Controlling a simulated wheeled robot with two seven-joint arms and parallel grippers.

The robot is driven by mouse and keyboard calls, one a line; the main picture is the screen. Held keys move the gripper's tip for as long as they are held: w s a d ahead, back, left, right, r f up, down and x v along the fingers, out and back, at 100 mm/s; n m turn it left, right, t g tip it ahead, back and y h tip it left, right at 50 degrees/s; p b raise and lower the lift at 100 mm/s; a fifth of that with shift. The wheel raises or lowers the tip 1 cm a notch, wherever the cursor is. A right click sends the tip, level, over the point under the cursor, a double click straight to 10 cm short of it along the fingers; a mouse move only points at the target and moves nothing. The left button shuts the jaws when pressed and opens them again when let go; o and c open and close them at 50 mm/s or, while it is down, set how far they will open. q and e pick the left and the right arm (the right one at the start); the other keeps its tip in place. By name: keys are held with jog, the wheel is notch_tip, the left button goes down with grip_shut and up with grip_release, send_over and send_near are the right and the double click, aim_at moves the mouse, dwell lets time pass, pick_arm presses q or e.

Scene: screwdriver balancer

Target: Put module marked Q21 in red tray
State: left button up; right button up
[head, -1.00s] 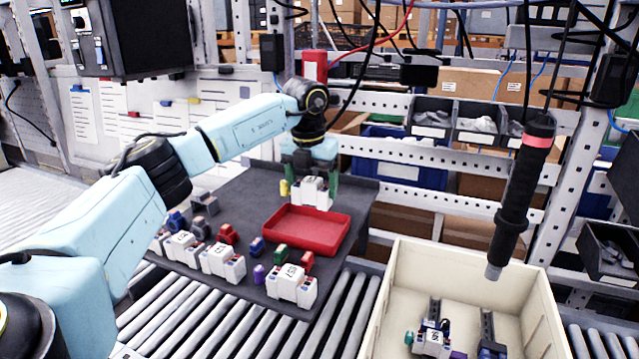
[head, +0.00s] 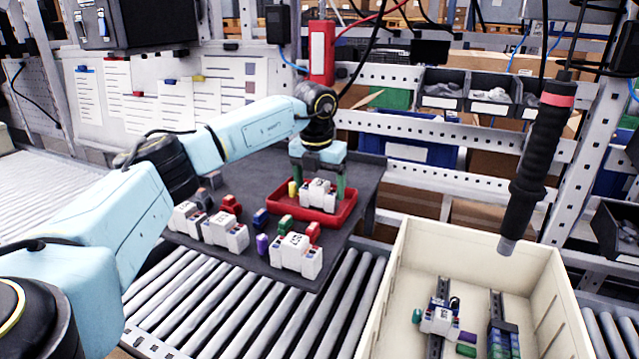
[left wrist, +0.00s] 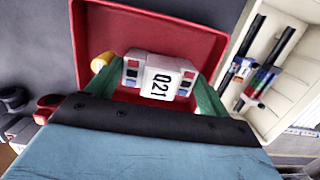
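The white module marked Q21 (left wrist: 160,82) is between the green fingers of my left gripper (left wrist: 160,88), with its label readable in the left wrist view. The fingers are shut on its two sides. In the head view the module (head: 318,196) is within the outline of the red tray (head: 345,212), low at its rim. I cannot tell whether it touches the tray floor. The red tray also fills the background of the left wrist view (left wrist: 205,35). A small yellow piece (left wrist: 103,62) is beside the left finger. My right gripper is out of view.
Other white modules (head: 297,255) and small coloured blocks (head: 262,243) stand on the dark table (head: 365,190) in front of and left of the tray. A cream bin (head: 400,290) holds rails with parts. A black screwdriver (head: 530,180) hangs above it. Rollers (head: 330,310) run in front.

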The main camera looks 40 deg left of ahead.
pick_arm(q)
jog(key=o, duration=0.4)
jog(key=shift+r, duration=0.15)
jog(key=r, duration=0.4)
jog(key=s+r, duration=0.1)
jog(key=r, duration=0.8)
jog(key=shift+s+d+p, duration=0.25)
jog(key=shift+p, duration=0.15)
